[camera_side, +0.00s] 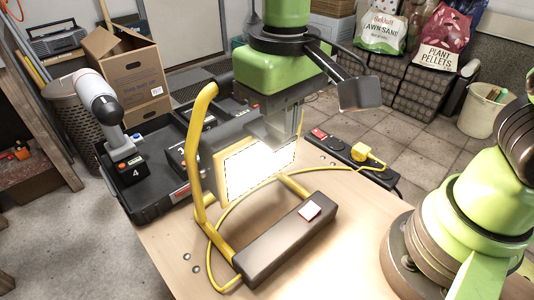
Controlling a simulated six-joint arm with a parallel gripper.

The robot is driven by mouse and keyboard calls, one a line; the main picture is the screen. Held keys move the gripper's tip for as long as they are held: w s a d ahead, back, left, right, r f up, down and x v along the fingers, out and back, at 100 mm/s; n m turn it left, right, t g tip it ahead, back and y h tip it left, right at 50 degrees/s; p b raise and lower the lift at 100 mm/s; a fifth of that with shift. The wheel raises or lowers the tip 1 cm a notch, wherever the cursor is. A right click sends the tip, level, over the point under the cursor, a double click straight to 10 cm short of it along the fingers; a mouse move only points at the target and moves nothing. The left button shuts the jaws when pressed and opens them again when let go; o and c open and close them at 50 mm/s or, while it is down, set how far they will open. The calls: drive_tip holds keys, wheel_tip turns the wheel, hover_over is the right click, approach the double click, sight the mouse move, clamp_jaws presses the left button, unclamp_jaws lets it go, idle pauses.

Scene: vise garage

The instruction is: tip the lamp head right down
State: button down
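The work lamp stands on the wooden bench in the side view. Its yellow tube frame (191,150) rises from a dark grey base bar (285,240). The lamp head (258,163) is lit, with a bright white panel in a yellow rim, and it faces the front right, its panel near upright. My gripper (285,135) points down at the top right of the lamp head, against or just in front of its upper edge. I cannot tell if it touches. Its fingers are partly lost in the glare, and their opening does not show clearly.
A black tray (150,205) with a numbered battery block (134,170) and tools lies behind the lamp. A power strip (350,160) with a yellow plug (362,152) is at the back right. A yellow cable runs around the lamp base. The bench front is clear.

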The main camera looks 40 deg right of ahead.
drive_tip(key=shift+s+f, duration=0.2)
drive_tip(key=shift+f, duration=1.2)
drive_tip(key=shift+s+r, duration=0.1)
drive_tip(key=shift+r, duration=4.45)
drive_tip(key=s+d+r+m+t+y, duration=0.2)
drive_tip(key=s+d+t, duration=0.5)
drive_tip(key=d, duration=0.4)
drive_tip(key=shift+s+d+r+m, duration=0.15)
drive_tip(key=shift+s+r+m, duration=0.5)
drive_tip(key=shift+s+m, duration=0.3)
drive_tip(key=shift+w, duration=0.1)
